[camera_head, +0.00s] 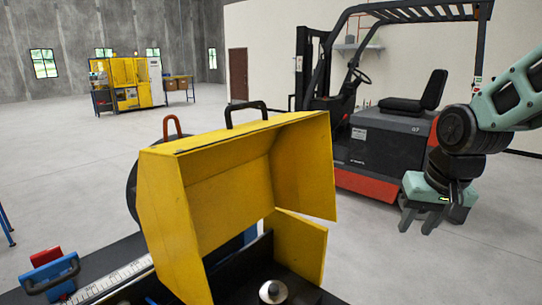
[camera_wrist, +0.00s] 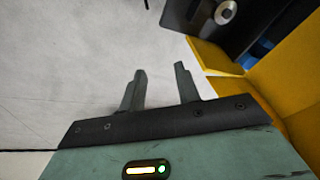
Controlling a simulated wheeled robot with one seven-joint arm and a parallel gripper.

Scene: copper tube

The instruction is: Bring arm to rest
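My gripper (camera_head: 418,222) hangs at the right of the head view, fingers pointing down, to the right of the yellow machine guard and apart from it. In the wrist view my gripper (camera_wrist: 158,80) shows two fingers spread apart with nothing between them, over bare floor. My green arm comes in from the right edge. No copper tube can be made out in either view.
The yellow guard (camera_head: 215,155) stands raised over a dark machine bed with a round metal part (camera_head: 273,291). The guard also shows in the wrist view (camera_wrist: 242,88). A forklift (camera_head: 385,140) stands behind my gripper. Grey floor (camera_head: 375,255) lies clear below it.

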